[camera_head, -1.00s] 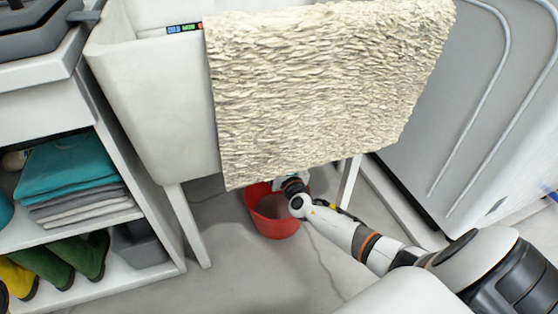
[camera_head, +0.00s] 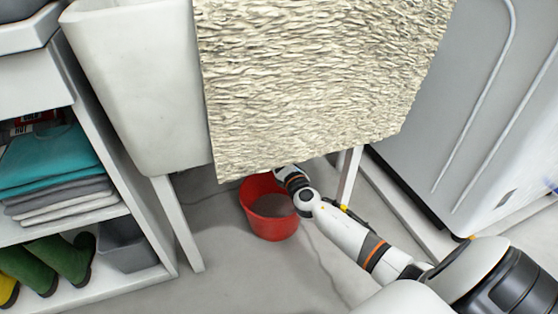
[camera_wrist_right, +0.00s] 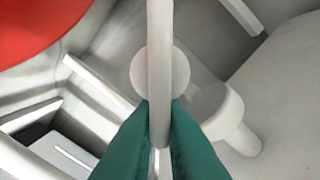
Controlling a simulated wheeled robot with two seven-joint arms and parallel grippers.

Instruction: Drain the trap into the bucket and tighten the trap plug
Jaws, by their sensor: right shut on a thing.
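The red bucket (camera_head: 270,222) stands on the floor under the sink, with a grey-brown surface inside it. Its red side also fills the upper left corner of the right wrist view (camera_wrist_right: 35,30). My right arm reaches under the sink beside the bucket, and its gripper is hidden behind the hanging rug in the head view. In the right wrist view my right gripper (camera_wrist_right: 160,122) has its green fingers shut on a pale upright bar, apparently the trap plug's grip (camera_wrist_right: 160,60). A round pale disc shows behind it. The trap is hidden in the head view. My left gripper is not in view.
A cream textured rug (camera_head: 320,80) hangs over the front of the white sink (camera_head: 140,90). Sink legs (camera_head: 178,225) flank the bucket. A shelf with folded cloths (camera_head: 50,165) and boots stands left; a grey-white appliance (camera_head: 470,110) stands right.

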